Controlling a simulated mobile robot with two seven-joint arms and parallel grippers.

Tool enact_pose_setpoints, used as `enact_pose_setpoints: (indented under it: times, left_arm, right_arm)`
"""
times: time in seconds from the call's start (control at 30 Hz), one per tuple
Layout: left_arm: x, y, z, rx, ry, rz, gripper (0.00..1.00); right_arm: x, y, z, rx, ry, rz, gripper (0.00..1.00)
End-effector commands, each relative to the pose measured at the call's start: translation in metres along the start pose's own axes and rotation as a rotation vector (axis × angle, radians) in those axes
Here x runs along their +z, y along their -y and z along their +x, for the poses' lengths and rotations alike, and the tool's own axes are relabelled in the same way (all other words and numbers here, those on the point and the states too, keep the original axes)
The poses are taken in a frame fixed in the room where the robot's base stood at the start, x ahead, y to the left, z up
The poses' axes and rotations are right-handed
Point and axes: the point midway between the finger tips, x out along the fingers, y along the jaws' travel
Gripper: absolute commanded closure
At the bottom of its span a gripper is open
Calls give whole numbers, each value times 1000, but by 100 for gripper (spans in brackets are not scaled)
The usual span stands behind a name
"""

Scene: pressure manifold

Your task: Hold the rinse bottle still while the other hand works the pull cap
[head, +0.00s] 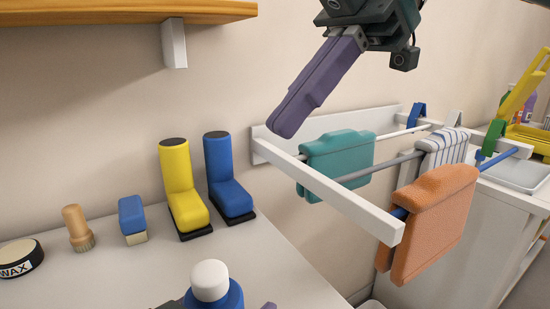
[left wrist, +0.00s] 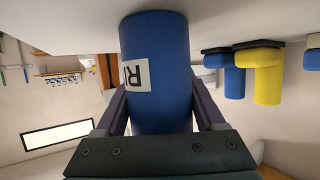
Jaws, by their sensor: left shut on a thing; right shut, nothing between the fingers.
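The rinse bottle (head: 228,298) is blue with a white pull cap (head: 210,280). It stands at the bottom edge of the head view, its lower part cut off. In the left wrist view, which is upside down, the blue bottle body (left wrist: 158,60) shows with part of a white label. My left gripper (left wrist: 160,108) is shut around the bottle, one purple finger on each side. The cap is not visible in the wrist view. My right gripper (head: 284,126) is shut and empty, high up in front of the wall, well apart from the cap.
On the white counter (head: 120,280) stand a wax tin (head: 20,259), a brush (head: 77,228), a blue block-shaped brush (head: 132,217), a yellow boot (head: 180,188) and a blue boot (head: 228,178). A white rack (head: 330,190) with cloths is at right. A wooden shelf (head: 110,13) hangs above.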

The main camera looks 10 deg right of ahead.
Motion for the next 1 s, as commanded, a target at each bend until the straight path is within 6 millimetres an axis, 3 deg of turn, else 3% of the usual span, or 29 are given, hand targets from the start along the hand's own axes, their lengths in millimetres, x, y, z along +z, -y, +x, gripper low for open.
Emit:
enact_pose_setpoints:
  times: [0.37,0.4,0.6,1.0]
  left_arm:
    - [0,0,0,0,1,0,88]
    - [0,0,0,0,0,0,24]
    - [0,0,0,0,0,0,2]
    - [1,0,-9,0,1,-1,0]
  right_arm:
    - [0,0,0,0,0,0,100]
    - [0,0,0,0,0,0,100]
    - [0,0,0,0,0,0,100]
    - [0,0,0,0,0,0,100]
